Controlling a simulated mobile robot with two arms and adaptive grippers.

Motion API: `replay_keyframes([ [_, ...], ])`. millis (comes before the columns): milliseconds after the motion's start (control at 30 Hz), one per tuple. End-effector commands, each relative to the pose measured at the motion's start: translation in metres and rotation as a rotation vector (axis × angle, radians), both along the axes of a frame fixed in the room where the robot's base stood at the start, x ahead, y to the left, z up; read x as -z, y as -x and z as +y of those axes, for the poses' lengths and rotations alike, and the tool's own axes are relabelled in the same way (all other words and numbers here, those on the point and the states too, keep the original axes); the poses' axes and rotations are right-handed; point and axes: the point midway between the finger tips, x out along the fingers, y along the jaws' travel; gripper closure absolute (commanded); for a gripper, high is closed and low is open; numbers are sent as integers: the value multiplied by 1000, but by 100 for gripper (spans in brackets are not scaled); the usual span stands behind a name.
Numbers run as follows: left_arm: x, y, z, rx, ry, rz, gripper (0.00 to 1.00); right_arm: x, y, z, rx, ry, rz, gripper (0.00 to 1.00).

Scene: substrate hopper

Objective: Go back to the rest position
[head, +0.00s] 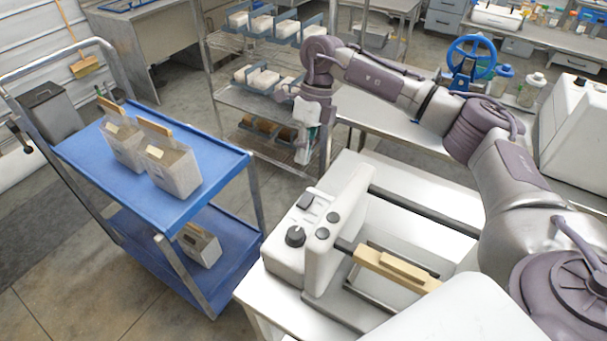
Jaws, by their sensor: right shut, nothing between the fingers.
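My right arm comes in from the right and reaches across above the white bench. Its gripper (304,148) hangs pointing down at the picture's centre, in front of the wire shelving. It is small in the view, and its fingers are shut with nothing between them. It is apart from the blue cart and the white device. My left gripper does not show.
A blue cart (75,152) at left bears two grey hoppers (175,172) on top and one below. A white device (325,240) with knobs and a wooden-handled frame (395,268) stands on the near bench. Wire shelves (225,98) hold several trays behind.

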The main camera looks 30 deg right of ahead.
Motion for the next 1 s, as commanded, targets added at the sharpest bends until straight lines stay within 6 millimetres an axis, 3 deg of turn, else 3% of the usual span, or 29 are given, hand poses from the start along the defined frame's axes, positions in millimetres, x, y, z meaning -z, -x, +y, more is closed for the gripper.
replay_keyframes([
  [200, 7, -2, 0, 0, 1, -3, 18, -17, 0, 0, -1, -1, 1, 100],
  [733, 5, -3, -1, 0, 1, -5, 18, -19, 0, 0, -1, -1, 1, 100],
  [833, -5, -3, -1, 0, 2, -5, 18, -29, 0, 0, -1, 0, 0, 100],
  [1000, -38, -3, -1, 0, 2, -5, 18, -62, 0, 0, -1, -1, 1, 100],
])
